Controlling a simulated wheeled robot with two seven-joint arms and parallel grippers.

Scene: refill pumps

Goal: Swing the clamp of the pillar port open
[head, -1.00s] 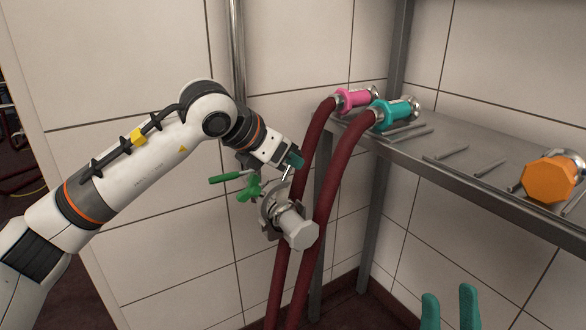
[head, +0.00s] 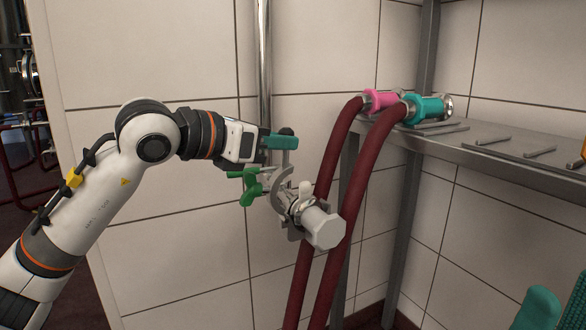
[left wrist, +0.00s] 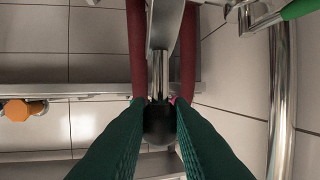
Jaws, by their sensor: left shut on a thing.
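The pillar port's grey capped end (head: 322,228) sticks out near the pole, in front of the hoses. My left gripper (head: 282,140) is above the port, shut on the clamp's handle. In the left wrist view, the handle's metal rod (left wrist: 158,75) and dark knob (left wrist: 159,124) sit between its green fingers. My right gripper (head: 558,303) is open and empty at the lower right, partly cut off.
Two dark red hoses (head: 338,185) hang close behind the port, with pink (head: 382,99) and teal (head: 424,109) couplings on a metal shelf (head: 500,160). The vertical pole (head: 264,60) stands behind my left gripper. An orange cap (head: 584,150) shows at the right edge.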

